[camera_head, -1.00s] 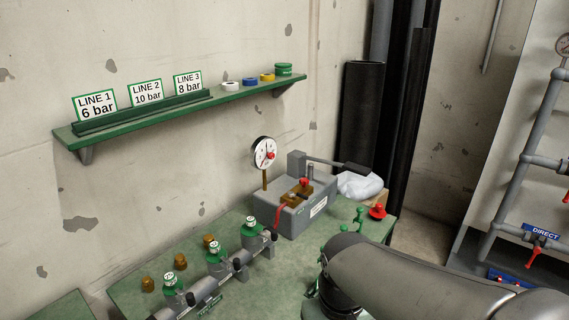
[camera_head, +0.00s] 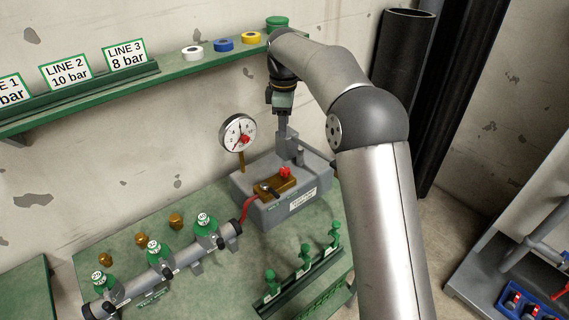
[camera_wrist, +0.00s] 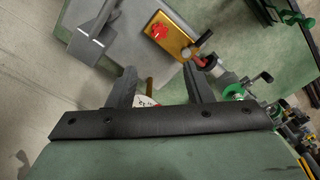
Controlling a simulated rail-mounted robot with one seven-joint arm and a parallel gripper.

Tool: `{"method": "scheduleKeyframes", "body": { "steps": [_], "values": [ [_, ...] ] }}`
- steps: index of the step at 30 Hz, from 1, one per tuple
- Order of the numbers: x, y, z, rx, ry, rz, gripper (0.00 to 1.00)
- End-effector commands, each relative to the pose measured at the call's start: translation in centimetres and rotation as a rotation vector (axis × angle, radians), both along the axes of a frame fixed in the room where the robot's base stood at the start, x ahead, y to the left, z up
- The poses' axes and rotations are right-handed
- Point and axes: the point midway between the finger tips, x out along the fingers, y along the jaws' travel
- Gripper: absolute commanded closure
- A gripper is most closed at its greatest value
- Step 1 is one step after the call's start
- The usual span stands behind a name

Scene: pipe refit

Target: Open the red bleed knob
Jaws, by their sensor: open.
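The red bleed knob (camera_head: 285,172) sits on a brass block (camera_head: 274,187) on top of the grey pump unit (camera_head: 262,212). It also shows in the wrist view (camera_wrist: 159,32), above and beyond my fingers. My gripper (camera_head: 282,132) points down above the back of the pump unit, behind and above the knob. In the wrist view my gripper (camera_wrist: 160,84) has its two fingers spread with nothing held between them. A pressure gauge (camera_head: 238,133) on a brass stem stands left of my gripper; part of its dial shows between my fingers in the wrist view.
A grey pipe manifold (camera_head: 170,262) with several green-capped valves lies left of the pump. A green rack (camera_head: 303,273) with green fittings stands in front. A wall shelf (camera_head: 205,62) with signs and tape rolls is close behind my wrist.

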Motion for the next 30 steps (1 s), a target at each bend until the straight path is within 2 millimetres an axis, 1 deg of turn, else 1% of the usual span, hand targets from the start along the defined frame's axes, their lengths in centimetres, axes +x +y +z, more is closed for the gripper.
{"method": "scheduleKeyframes", "body": {
  "steps": [18,21,24,30],
  "values": [
    [-0.1,-0.1,-12.7,-0.002,0.003,-0.004,0.54],
    [-0.1,-0.1,-14.2,-0.002,0.002,-0.005,0.54],
    [-0.1,-0.1,-15.3,-0.001,0.001,-0.005,0.54],
    [-0.1,-0.1,-16.3,0.000,-0.001,-0.005,0.54]
  ]
}}
